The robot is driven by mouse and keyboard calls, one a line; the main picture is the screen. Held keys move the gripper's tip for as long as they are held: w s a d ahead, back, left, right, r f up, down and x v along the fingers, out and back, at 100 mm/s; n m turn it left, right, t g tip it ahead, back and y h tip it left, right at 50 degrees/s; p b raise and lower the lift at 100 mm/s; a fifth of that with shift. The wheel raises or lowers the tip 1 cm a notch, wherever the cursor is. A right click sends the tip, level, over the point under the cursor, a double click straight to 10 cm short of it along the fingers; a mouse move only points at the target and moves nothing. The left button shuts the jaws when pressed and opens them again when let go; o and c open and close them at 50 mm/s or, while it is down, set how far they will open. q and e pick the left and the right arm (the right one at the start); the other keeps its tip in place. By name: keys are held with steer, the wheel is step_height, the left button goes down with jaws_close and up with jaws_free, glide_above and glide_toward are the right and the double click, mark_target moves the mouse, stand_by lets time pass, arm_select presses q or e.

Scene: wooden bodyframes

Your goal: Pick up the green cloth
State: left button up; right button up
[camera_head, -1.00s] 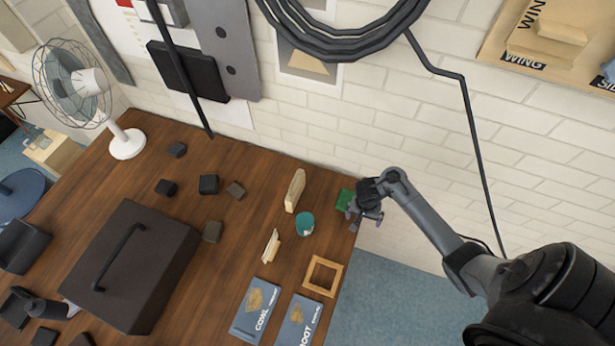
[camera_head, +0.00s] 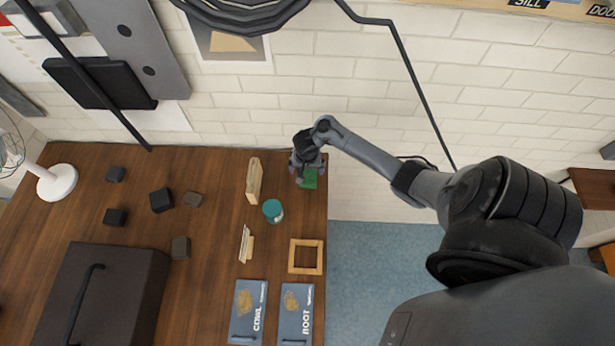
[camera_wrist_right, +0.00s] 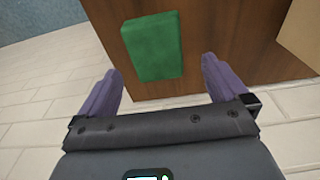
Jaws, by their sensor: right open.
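The green cloth (camera_head: 308,179) lies on the wooden table near its far right corner, partly hidden by my right gripper in the head view. In the right wrist view the green cloth (camera_wrist_right: 153,46) is a thick folded block on the brown tabletop. My right gripper (camera_head: 305,172) is over the cloth, fingers pointing toward it. In the right wrist view its purple fingers (camera_wrist_right: 160,90) are spread wide and empty, with the cloth ahead between their lines. I cannot tell the height gap. My left gripper is not in view.
On the table (camera_head: 215,240) near the cloth stand a pale wooden piece (camera_head: 254,180), a teal cup (camera_head: 272,211) and a square wooden frame (camera_head: 306,256). A dark case (camera_head: 130,285) and several dark blocks lie left. The wall rises behind; the floor drops away right.

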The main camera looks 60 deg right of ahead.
mark_target(307, 174)
steer(key=shift+s+d+f+b, duration=0.1)
steer(key=shift+f+b, duration=0.25)
steer(key=shift+f, duration=0.85)
steer(key=shift+d+f+b, duration=0.1)
steer(key=shift+f+b, duration=0.2)
steer(key=shift+f, duration=0.85)
steer(key=shift+a, duration=0.1)
steer(key=c, duration=1)
